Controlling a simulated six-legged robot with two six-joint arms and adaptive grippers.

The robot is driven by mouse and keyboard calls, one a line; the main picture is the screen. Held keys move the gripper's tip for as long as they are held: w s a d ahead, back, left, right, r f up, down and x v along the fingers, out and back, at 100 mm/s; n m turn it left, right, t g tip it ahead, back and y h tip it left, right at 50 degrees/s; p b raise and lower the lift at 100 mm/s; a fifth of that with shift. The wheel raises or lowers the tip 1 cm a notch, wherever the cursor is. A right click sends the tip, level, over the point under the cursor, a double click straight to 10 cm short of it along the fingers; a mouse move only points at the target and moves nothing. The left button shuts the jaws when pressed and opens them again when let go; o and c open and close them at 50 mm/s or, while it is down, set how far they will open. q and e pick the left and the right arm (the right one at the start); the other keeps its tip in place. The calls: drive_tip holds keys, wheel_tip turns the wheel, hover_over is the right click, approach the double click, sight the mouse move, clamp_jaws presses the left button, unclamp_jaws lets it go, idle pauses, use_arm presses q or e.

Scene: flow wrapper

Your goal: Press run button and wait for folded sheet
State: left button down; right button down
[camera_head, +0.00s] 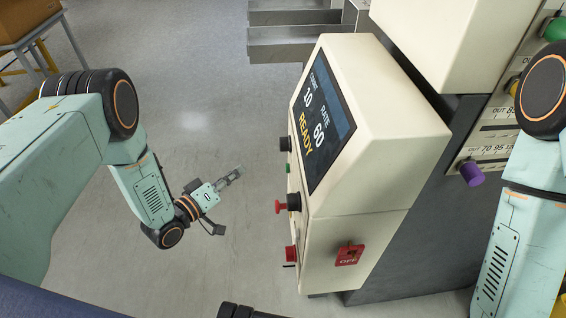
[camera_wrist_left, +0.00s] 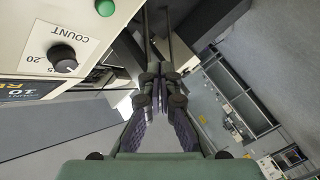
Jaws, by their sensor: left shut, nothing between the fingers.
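The cream control box (camera_head: 385,130) has a display reading COUNT 10, RATE 60, READY. A small green button (camera_head: 288,168) sits on its left-facing panel, seen nearly edge-on between a black knob (camera_head: 285,144) and a red knob (camera_head: 281,207). My left gripper (camera_head: 236,174) is shut and empty, left of the panel and apart from it. In the left wrist view its fingers (camera_wrist_left: 160,88) meet; the green button (camera_wrist_left: 105,7) is at the top left, above the COUNT knob (camera_wrist_left: 62,58). No folded sheet is visible. My right arm shows at the right edge; its gripper is out of frame.
A red OFF switch (camera_head: 349,254) is on the box's near face. A purple knob (camera_head: 471,173) stands on the machine at right. Grey metal trays (camera_head: 290,35) are at the top. A table with a carton (camera_head: 25,18) is top left. Open floor lies left of the box.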

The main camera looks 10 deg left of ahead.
sight(287, 168)
use_arm(q)
drive_tip(key=w+d+b, duration=0.1)
drive_tip(key=w+d, duration=0.1)
drive_tip(key=d, duration=0.6)
drive_tip(key=shift+d+r+n, duration=0.2)
drive_tip(key=shift+d+n, duration=0.1)
idle(0.4)
drive_tip(key=shift+d, duration=0.1)
idle(1.3)
drive_tip(key=shift+w+d, duration=0.15)
drive_tip(key=shift+d, duration=0.15)
drive_tip(key=shift+w+d, duration=0.1)
drive_tip(key=shift+d, duration=0.3)
idle(0.6)
drive_tip(key=shift+a, duration=0.15)
idle(0.3)
drive_tip(key=shift+s+a, duration=0.25)
drive_tip(key=shift+a, duration=0.45)
